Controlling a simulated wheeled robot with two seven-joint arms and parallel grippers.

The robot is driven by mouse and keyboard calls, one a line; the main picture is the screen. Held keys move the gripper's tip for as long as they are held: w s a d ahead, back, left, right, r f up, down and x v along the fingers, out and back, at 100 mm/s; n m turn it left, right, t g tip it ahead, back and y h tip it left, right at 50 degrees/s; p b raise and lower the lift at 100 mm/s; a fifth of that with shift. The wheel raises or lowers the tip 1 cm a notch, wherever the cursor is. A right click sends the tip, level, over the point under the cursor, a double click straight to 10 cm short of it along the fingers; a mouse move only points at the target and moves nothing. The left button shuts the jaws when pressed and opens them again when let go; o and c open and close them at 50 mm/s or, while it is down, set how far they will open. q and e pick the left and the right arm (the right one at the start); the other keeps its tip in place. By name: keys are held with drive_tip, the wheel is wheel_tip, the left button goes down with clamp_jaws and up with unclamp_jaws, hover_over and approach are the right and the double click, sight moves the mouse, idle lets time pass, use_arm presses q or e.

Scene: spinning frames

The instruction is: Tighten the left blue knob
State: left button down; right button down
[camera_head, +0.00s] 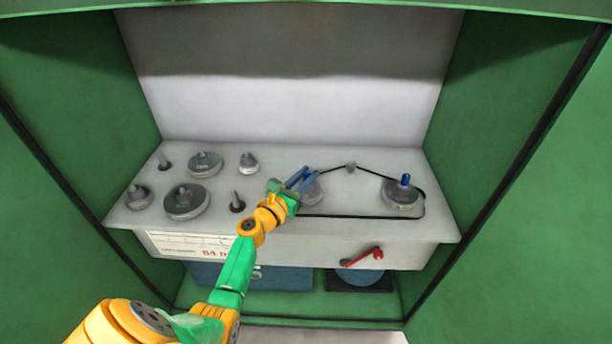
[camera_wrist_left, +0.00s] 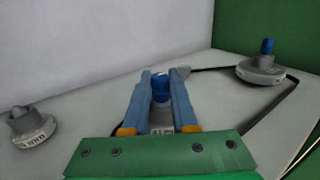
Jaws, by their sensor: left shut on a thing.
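The left blue knob (camera_wrist_left: 160,86) sits on top of a grey pulley (camera_wrist_left: 162,118), between the two blue fingers of my left gripper (camera_wrist_left: 160,78) in the left wrist view. In the head view my left gripper (camera_head: 300,178) is at the left pulley (camera_head: 314,193) and hides its knob. The gripper is shut on the knob. The right blue knob (camera_head: 405,179) stands upright on the right pulley (camera_head: 402,194). It also shows in the left wrist view (camera_wrist_left: 267,46). My right gripper is not in view.
A black belt (camera_head: 360,216) runs around the pulleys and past a small grey idler (camera_head: 350,167). Several grey discs and pegs, such as a large disc (camera_head: 186,202), stand at left. A red-handled tool (camera_head: 362,257) is at the panel's front. Green walls (camera_head: 505,130) enclose both sides.

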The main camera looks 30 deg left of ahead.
use_arm(q)
drive_tip(key=shift+a+f+m+h+b, duration=0.1)
drive_tip(key=shift+f+m+h+b, duration=0.15)
drive_tip(key=shift+m+h+b, duration=0.4)
drive_tip(key=m+g+h+b, duration=0.1)
drive_tip(key=m+h+b, duration=0.1)
drive_tip(key=h+b, duration=0.1)
drive_tip(key=m+g+h+b, duration=0.1)
drive_tip(key=m+h+b, duration=0.1)
drive_tip(key=h+b, duration=0.2)
drive_tip(key=shift+f+m+h, duration=0.15)
drive_tip(key=shift+m+h, duration=0.1)
drive_tip(key=shift+m+g+h+b, duration=0.4)
drive_tip(key=shift+h+b, duration=0.2)
drive_tip(key=shift+b, duration=0.3)
drive_tip(key=shift+r, duration=0.25)
drive_tip(key=c, duration=0.9)
unclamp_jaws()
drive_tip(key=shift+o, duration=1)
drive_tip(key=shift+w+d, duration=0.2)
